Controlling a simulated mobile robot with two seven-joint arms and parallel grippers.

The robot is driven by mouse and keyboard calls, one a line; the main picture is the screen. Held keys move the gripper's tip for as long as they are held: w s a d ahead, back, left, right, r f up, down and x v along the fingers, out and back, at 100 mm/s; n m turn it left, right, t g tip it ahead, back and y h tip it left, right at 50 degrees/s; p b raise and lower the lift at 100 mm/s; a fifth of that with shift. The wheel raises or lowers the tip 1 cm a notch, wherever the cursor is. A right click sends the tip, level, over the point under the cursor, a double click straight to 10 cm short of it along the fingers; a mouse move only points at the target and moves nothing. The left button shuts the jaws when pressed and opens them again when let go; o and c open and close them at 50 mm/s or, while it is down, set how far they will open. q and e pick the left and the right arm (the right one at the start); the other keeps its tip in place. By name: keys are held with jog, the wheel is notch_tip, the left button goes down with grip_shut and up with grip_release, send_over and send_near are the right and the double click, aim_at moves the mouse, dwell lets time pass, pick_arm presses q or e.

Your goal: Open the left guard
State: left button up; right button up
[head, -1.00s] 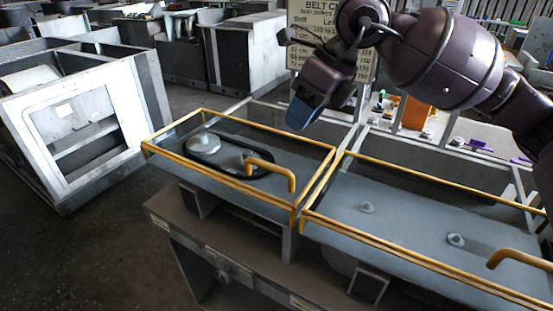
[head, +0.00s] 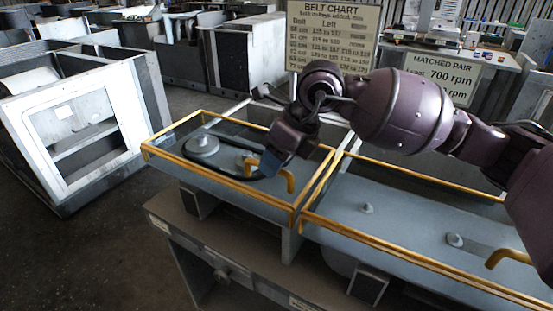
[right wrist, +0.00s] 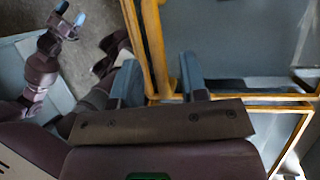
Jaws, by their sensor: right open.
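The left guard (head: 215,184) is a yellow-edged frame with a clear panel, lying flat over two pulleys and a belt. Its yellow handle (head: 289,178) stands up near its front right corner. My right gripper (head: 270,164) is just behind and left of the handle's upright end, partly covering its bar. In the right wrist view the right gripper (right wrist: 158,76) has its two blue-grey fingers apart, with yellow bars between or just beyond them; contact cannot be told. My left gripper (right wrist: 72,14) shows at the upper left there, its blue tips apart and empty.
A second yellow-edged guard (head: 400,216) adjoins on the right, with its own handle (head: 508,257). A belt chart sign (head: 333,38) and a matched pair sign (head: 447,72) stand behind. A white-framed housing (head: 75,130) stands left, with open floor in front of it.

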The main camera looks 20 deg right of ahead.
jog(key=shift+c, duration=0.3)
grip_shut()
jog(key=shift+w+d, duration=0.1)
